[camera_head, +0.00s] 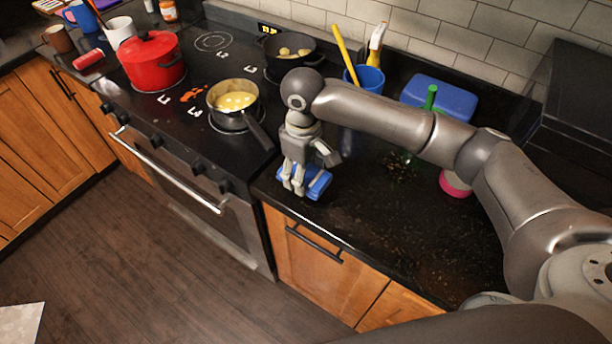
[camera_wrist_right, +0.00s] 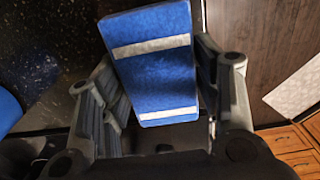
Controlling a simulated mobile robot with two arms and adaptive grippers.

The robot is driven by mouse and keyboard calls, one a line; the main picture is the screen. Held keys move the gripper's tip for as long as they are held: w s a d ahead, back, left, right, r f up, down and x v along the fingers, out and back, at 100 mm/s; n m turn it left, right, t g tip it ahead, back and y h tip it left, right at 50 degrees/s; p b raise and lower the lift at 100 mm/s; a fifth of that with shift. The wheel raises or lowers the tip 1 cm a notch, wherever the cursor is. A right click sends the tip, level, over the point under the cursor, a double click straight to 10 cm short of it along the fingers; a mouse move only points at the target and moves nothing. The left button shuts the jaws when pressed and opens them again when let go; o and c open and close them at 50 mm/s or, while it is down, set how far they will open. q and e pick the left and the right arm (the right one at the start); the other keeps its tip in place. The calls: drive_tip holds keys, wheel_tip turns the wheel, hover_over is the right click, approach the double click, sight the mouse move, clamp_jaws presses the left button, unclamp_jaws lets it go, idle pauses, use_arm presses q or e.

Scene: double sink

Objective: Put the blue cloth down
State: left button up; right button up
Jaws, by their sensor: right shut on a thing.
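The blue cloth (camera_wrist_right: 155,80) is a folded-looking blue block with two pale stripes. In the right wrist view it sits between the fingers of my right gripper (camera_wrist_right: 160,100), which is shut on it. In the head view my right gripper (camera_head: 297,190) points down at the counter's front edge beside the stove, with the blue cloth (camera_head: 318,183) at its fingertips. The cloth is at or just above the black counter (camera_head: 400,240); I cannot tell whether it touches. My left gripper is not in view.
The stove at left holds a red pot (camera_head: 152,60), a saucepan (camera_head: 233,102) with yellow contents and a dark pan (camera_head: 287,50). A blue cup (camera_head: 366,78), a blue container (camera_head: 440,97) and a pink item (camera_head: 455,183) stand further back or right. The front counter is mostly clear.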

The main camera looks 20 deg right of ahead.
sight(306, 179)
drive_tip(key=shift+w+d+f, duration=0.2)
drive_tip(key=shift+w+f, duration=0.2)
drive_tip(key=shift+f, duration=0.1)
drive_tip(key=f, duration=0.1)
drive_tip(key=f+p, duration=0.1)
drive_tip(key=f, duration=0.1)
drive_tip(key=shift+w+d, duration=0.2)
drive_tip(key=shift+w, duration=0.05)
drive_tip(key=shift+f+p, duration=0.3)
drive_tip(key=shift+f, duration=0.05)
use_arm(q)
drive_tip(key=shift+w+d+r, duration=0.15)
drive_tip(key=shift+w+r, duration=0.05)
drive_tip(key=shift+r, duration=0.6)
use_arm(e)
drive_tip(key=shift+f, duration=0.1)
drive_tip(key=o, duration=1.1)
drive_tip(key=shift+f, duration=0.1)
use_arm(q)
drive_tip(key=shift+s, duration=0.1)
